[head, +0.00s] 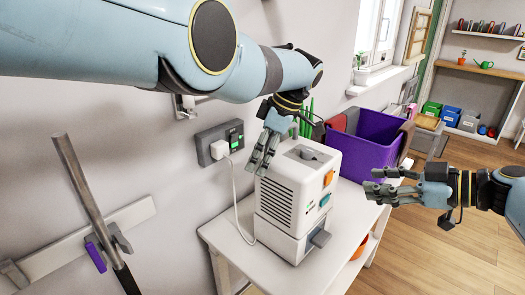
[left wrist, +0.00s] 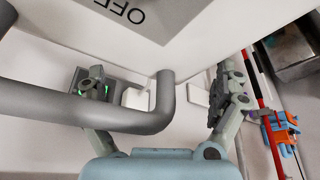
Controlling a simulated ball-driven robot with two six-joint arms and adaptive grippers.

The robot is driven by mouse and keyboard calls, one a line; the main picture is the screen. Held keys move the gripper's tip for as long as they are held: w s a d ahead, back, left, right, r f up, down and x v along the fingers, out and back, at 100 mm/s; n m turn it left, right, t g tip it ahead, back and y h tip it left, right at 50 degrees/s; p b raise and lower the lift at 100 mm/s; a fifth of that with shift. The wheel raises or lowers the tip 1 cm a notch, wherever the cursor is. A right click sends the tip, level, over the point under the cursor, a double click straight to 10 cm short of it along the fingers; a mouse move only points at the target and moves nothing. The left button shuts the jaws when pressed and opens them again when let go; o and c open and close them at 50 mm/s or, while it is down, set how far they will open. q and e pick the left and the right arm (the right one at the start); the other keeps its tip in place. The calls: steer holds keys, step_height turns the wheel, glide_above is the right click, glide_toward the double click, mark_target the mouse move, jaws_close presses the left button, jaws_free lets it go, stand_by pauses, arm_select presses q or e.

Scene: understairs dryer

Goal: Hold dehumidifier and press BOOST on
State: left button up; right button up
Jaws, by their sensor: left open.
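The white dehumidifier (head: 284,200) stands upright on a white table. Its front has an orange control (head: 328,178) and a green one (head: 324,200); I cannot read which is BOOST. My left gripper (head: 262,156) is open at the unit's upper left edge, by the wall side. In the left wrist view its fingers (left wrist: 160,85) are spread either side of a grey bent bar (left wrist: 100,115), below a white surface marked OFF (left wrist: 130,14). I cannot tell whether they touch the bar. My right gripper (head: 376,186) is open and empty, right of the unit, apart from it.
A wall switch (head: 218,142) with a plug and white cable is left of the unit. A purple bin (head: 365,145) stands behind it on the right. The white table (head: 328,252) is clear in front. A grey pole (head: 90,205) leans at the left.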

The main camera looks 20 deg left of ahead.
arm_select(q)
steer(key=shift+s, duration=0.1)
steer(key=c, duration=1.1)
jaws_close()
steer(key=shift+d, duration=0.1)
arm_select(e)
jaws_close()
stand_by(0.3)
stand_by(0.4)
